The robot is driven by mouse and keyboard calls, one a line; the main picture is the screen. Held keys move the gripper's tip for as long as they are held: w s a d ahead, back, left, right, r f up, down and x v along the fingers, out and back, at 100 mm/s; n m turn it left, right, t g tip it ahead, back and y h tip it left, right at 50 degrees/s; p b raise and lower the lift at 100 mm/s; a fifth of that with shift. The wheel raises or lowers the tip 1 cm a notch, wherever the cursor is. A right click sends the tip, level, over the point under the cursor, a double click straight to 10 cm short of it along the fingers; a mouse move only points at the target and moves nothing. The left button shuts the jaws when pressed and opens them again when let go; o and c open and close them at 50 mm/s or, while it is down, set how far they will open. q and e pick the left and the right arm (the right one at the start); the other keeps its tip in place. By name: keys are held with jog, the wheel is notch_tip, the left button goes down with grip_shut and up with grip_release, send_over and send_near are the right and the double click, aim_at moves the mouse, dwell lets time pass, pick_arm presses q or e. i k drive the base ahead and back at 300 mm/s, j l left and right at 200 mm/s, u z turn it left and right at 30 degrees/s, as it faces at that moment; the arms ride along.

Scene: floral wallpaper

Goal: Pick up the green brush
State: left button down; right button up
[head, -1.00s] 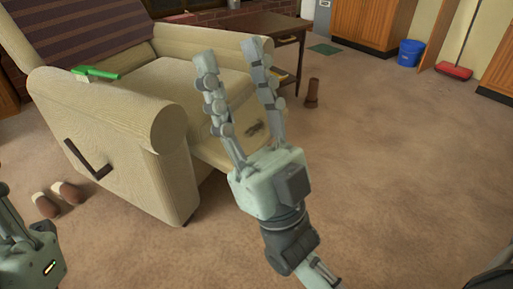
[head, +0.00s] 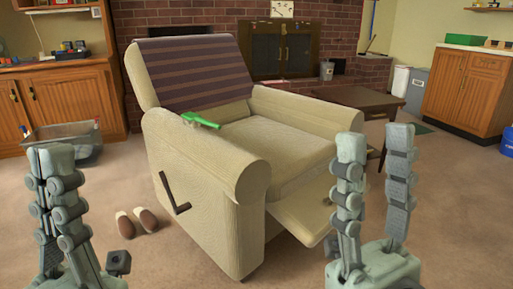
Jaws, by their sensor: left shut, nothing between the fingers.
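My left gripper (head: 55,150) is at the left edge of the view, fingers pointing up, shut and empty, well apart from the brush. My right gripper (head: 376,142) stands upright at the right, in front of the chair's footrest. Its fingers are apart with nothing between them, and it is far from the brush.
A lever (head: 174,193) sticks out from the chair's side, and slippers (head: 137,222) lie beside it. A clear bin (head: 65,143) stands at the left. A dark side table (head: 355,101) is behind the right armrest. Carpet is open at the right.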

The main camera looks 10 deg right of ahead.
aim_at(192, 120)
jog(key=i+j+z, duration=0.1)
jog(key=z, duration=0.35)
jog(key=j+z, duration=0.2)
jog(key=z, duration=0.3)
jog(key=i+j+z, duration=0.1)
jog(key=j+z, duration=0.4)
jog(key=j, duration=0.6)
